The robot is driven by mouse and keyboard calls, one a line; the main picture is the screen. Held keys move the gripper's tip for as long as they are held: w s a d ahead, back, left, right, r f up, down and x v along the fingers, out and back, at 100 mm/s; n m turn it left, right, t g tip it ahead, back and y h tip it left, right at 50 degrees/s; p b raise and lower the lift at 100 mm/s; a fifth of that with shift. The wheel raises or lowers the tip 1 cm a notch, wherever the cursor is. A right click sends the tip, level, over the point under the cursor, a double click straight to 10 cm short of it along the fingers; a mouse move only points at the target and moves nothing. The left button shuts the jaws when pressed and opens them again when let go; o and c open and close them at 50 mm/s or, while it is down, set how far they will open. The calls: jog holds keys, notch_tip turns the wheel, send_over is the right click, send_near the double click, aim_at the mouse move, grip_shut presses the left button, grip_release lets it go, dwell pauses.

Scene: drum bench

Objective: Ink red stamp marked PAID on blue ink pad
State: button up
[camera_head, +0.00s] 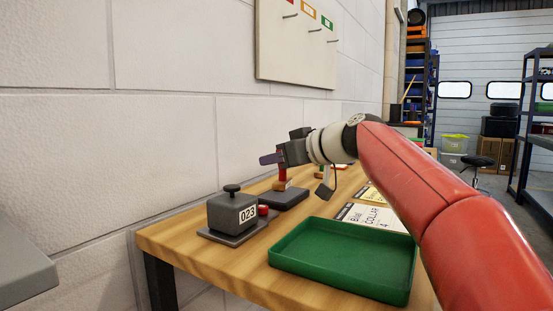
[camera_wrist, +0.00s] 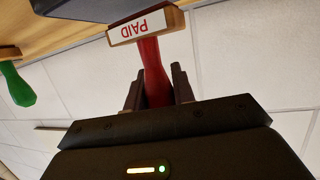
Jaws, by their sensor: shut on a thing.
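The red stamp has a red handle (camera_wrist: 151,68) and a wooden head with a white label reading PAID (camera_wrist: 146,26). My gripper (camera_head: 285,155) is shut on the handle, which also shows below the fingers in the head view (camera_head: 283,174). The stamp is roughly upright there, with its head at the top of a dark grey slab (camera_head: 290,199), which looks like the ink pad. Its inking surface and any blue are not clear. I cannot tell whether the stamp touches it. In the wrist view, a dark slab (camera_wrist: 95,9) lies close behind the stamp head.
A grey block marked 023 (camera_head: 233,212) stands left of the slab, with a small red knob (camera_head: 263,210) beside it. A green tray (camera_head: 345,260) lies in front, with printed cards (camera_head: 372,217) behind. A green-handled stamp (camera_wrist: 17,85) shows in the wrist view. A wall runs behind the bench.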

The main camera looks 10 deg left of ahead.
jog(key=shift+f+b, duration=0.65)
dwell(0.9)
jog(key=shift+r, duration=0.15)
notch_tip(320, 180, up, 6)
jog(key=p, duration=0.5)
dwell(0.5)
notch_tip(320, 180, down, 3)
jog(key=m+t+b, duration=0.1)
jog(key=b, duration=0.2)
jog(key=shift+h, duration=0.4)
jog(key=shift+w+d+f+m+t+h+b, duration=0.1)
jog(key=shift+f+m+t+h+b, duration=0.5)
jog(key=shift+f, duration=0.4)
jog(key=shift+f+b, duration=0.75)
jog(key=shift+b, duration=0.05)
dwell(0.7)
